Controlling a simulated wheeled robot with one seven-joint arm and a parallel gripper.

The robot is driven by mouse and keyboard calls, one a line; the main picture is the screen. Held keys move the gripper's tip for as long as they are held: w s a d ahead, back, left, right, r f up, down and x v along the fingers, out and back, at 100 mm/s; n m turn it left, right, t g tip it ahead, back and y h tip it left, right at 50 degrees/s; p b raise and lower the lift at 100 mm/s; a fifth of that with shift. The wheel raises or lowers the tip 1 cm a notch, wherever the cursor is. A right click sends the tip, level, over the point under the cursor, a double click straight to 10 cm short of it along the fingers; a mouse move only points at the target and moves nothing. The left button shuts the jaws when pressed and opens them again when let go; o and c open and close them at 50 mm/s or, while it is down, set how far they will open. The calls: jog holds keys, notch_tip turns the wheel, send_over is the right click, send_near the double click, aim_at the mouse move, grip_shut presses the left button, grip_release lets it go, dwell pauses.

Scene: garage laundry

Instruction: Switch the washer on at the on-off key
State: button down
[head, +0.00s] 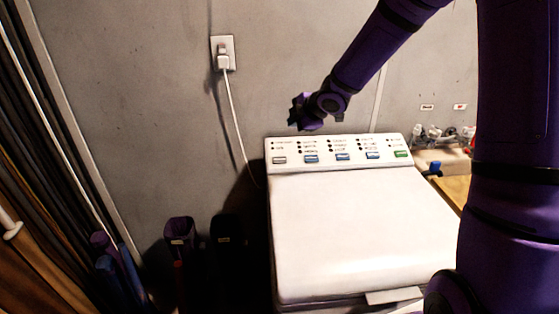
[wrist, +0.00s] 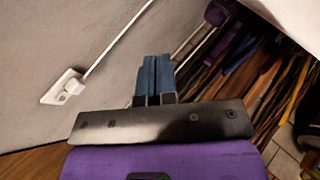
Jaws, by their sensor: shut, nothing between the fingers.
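The white washer (head: 360,235) stands against the grey wall, with a sloped key panel (head: 325,142) along its back edge. The panel has a grey key (head: 279,160) at the left end, three blue keys (head: 343,157) in the middle and a green key (head: 401,154) at the right end. The labels are too small to read, so I cannot tell which is the on-off key. My gripper (head: 297,115) is above the left part of the panel, apart from the keys. In the wrist view its blue fingers (wrist: 155,75) are together with nothing between them; the keys are not visible there.
A wall outlet (head: 223,52) with a plugged-in white cord (head: 236,120) is left of the washer; the outlet also shows in the wrist view (wrist: 63,88). Dark bins (head: 180,235) stand on the floor at left. Small items (head: 432,135) sit right of the panel.

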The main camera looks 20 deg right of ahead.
jog(key=w+a+f+n+g+y, duration=0.1)
jog(key=w+a+f+n+y, duration=0.1)
jog(key=f, duration=0.4)
jog(key=shift+w+a+f+n+y, duration=0.15)
jog(key=shift+w+a+n+y, duration=0.1)
jog(key=shift+a+n+y, duration=0.5)
jog(key=shift+d, duration=0.1)
send_near(274, 160)
jog(key=shift+a+r+x, duration=0.15)
jog(key=shift+r+x, duration=0.05)
jog(key=shift+x, duration=0.75)
jog(key=shift+a+r+x, duration=0.15)
jog(key=shift+x, duration=0.75)
jog(key=shift+a+r+x, duration=0.15)
jog(key=shift+r+x, duration=0.05)
jog(key=shift+x, duration=0.75)
jog(key=shift+w+f, duration=0.1)
jog(key=shift+w+f, duration=0.1)
jog(key=shift+f, duration=0.15)
jog(key=shift+w+d+f, duration=0.1)
jog(key=shift+w+f, duration=0.1)
jog(key=shift+f, duration=0.45)
dwell(0.6)
jog(key=shift+r, duration=0.1)
jog(key=shift+s+r, duration=0.35)
jog(key=shift+r, duration=0.5)
